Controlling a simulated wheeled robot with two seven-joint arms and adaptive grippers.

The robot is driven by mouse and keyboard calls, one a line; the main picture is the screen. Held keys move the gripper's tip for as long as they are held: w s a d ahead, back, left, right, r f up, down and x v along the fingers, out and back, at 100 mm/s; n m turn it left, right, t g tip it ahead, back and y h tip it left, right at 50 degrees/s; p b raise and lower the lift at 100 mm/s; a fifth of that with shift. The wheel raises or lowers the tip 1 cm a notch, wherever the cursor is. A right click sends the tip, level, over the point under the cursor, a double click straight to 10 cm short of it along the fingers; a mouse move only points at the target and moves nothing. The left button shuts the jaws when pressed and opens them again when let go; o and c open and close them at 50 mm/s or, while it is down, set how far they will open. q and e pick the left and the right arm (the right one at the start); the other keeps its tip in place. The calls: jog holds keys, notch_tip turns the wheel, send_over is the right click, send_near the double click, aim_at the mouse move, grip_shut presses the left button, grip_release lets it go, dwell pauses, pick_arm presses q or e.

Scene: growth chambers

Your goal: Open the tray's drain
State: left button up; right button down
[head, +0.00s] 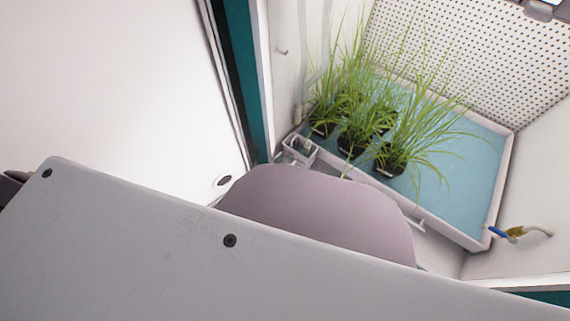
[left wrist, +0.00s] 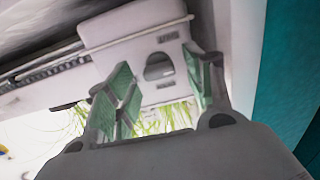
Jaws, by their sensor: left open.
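The tray (head: 458,234) has a pale rim and a blue floor, and sits inside the chamber at the right of the head view. At its near right corner is a drain valve with a blue handle (head: 497,232) and a brass-coloured body joined to a pale pipe. A small blue and yellow bit, likely the valve, shows at the left edge of the left wrist view (left wrist: 4,152). My left gripper (left wrist: 165,92) is open, with green finger pads and nothing between them. In the head view my own grey arm parts hide its fingers. My right gripper is not seen.
Several black pots of tall grass (head: 388,160) stand in the tray's left half. A perforated wall (head: 480,60) is behind. A teal door frame (head: 238,70) borders the opening. A pale box (left wrist: 140,40) lies beyond my left fingers. The tray's right half is clear.

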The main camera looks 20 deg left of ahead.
pick_arm(q)
jog(key=shift+c, duration=0.4)
jog(key=c, duration=0.9)
jog(key=shift+c, duration=0.2)
jog(key=shift+m, duration=0.5)
jog(key=m, duration=0.4)
jog(key=shift+d+b, duration=0.1)
jog(key=shift+b, duration=0.2)
jog(key=m, duration=0.4)
jog(key=shift+s+d+f+b, duration=0.1)
jog(key=shift+f+b, duration=0.05)
jog(key=shift+b, duration=0.15)
jog(key=m+b, duration=0.1)
jog(key=m, duration=0.4)
jog(key=shift+d+f+m+b, duration=0.15)
jog(key=shift+m+b, duration=0.4)
jog(key=shift+m, duration=1.45)
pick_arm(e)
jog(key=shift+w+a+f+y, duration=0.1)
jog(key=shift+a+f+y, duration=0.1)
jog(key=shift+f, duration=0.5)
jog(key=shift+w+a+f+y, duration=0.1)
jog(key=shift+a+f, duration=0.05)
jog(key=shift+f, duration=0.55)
